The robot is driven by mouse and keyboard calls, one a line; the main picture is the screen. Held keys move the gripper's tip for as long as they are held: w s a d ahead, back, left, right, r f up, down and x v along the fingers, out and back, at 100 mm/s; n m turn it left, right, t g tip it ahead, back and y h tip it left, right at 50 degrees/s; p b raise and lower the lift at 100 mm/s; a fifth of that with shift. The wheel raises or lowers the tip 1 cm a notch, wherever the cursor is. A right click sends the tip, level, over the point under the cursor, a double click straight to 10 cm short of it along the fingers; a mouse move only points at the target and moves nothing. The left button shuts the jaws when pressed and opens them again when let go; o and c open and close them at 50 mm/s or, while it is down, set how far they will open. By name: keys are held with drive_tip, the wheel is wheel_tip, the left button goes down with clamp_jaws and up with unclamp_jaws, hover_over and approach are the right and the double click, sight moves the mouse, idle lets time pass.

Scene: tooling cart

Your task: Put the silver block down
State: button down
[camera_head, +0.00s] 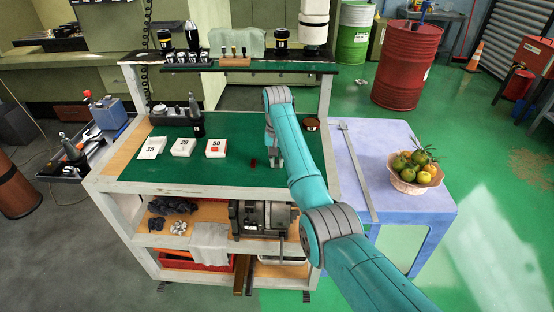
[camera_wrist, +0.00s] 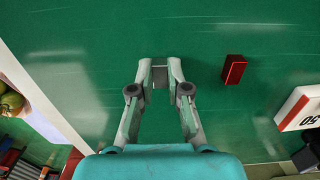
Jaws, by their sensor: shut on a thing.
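My gripper (camera_head: 275,163) reaches down over the green top of the cart, right of its middle. In the wrist view its two fingers (camera_wrist: 160,70) are closed on a small grey block, the silver block (camera_wrist: 160,78), held between the tips. In the head view the silver block is hard to make out at the fingertips. The fingertips are close to the green surface (camera_head: 230,178); I cannot tell whether the block touches it.
A small dark red block (camera_wrist: 234,70) lies beside my gripper; it also shows in the head view (camera_head: 253,162). White numbered blocks, 50 (camera_head: 216,154), 20 (camera_head: 183,147) and 35 (camera_head: 151,148), stand to the left. A fruit basket (camera_head: 415,180) sits on the blue table.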

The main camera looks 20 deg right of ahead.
sight(277, 162)
drive_tip(key=shift+f, duration=0.1)
drive_tip(key=c, duration=1.1)
unclamp_jaws()
drive_tip(key=shift+c, duration=0.2)
wheel_tip(277, 162, up, 12)
